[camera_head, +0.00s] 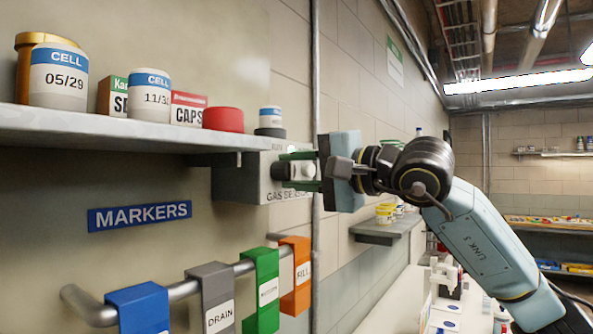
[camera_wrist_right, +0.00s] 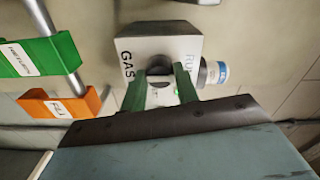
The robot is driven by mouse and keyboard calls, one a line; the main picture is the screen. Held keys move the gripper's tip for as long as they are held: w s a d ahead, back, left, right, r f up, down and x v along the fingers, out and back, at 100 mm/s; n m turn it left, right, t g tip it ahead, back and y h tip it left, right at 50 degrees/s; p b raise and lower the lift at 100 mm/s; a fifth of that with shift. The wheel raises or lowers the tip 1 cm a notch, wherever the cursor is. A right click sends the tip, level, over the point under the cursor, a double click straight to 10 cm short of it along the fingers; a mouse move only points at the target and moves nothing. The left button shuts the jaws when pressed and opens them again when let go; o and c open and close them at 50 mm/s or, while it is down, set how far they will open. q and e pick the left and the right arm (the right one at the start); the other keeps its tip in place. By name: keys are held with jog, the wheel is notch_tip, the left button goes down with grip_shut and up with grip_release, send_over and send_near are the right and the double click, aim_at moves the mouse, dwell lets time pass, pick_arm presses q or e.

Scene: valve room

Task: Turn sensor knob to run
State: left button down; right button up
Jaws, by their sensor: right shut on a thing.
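The gas sensor box (camera_head: 245,180) is a grey box on the wall, under the right end of the shelf. Its sensor knob (camera_head: 298,170) sticks out from the front face. My right gripper (camera_head: 300,172) has its green fingers around the knob and is shut on it. In the right wrist view the gripper (camera_wrist_right: 160,92) reaches the box (camera_wrist_right: 185,42), with the fingers on either side of the knob (camera_wrist_right: 158,68). The lettering "GAS" and "RUN" shows there on the box face. The knob's pointer is hidden or too small to read. My left gripper is not in view.
A shelf (camera_head: 130,130) above left holds cell jars (camera_head: 58,75), small boxes and a red cap (camera_head: 223,119). Below, a rail (camera_head: 185,290) carries blue, grey, green and orange markers. A small jar (camera_wrist_right: 215,72) is close beside the box. A vertical pipe (camera_head: 316,240) runs nearby.

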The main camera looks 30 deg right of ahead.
dwell(0.5)
jog(key=o, duration=1)
jog(key=shift+c, duration=0.2)
jog(key=shift+s, duration=0.1)
jog(key=b+v, duration=0.5)
jog(key=v, duration=0.8)
jog(key=shift+s+d, duration=0.1)
jog(key=shift+f, duration=0.1)
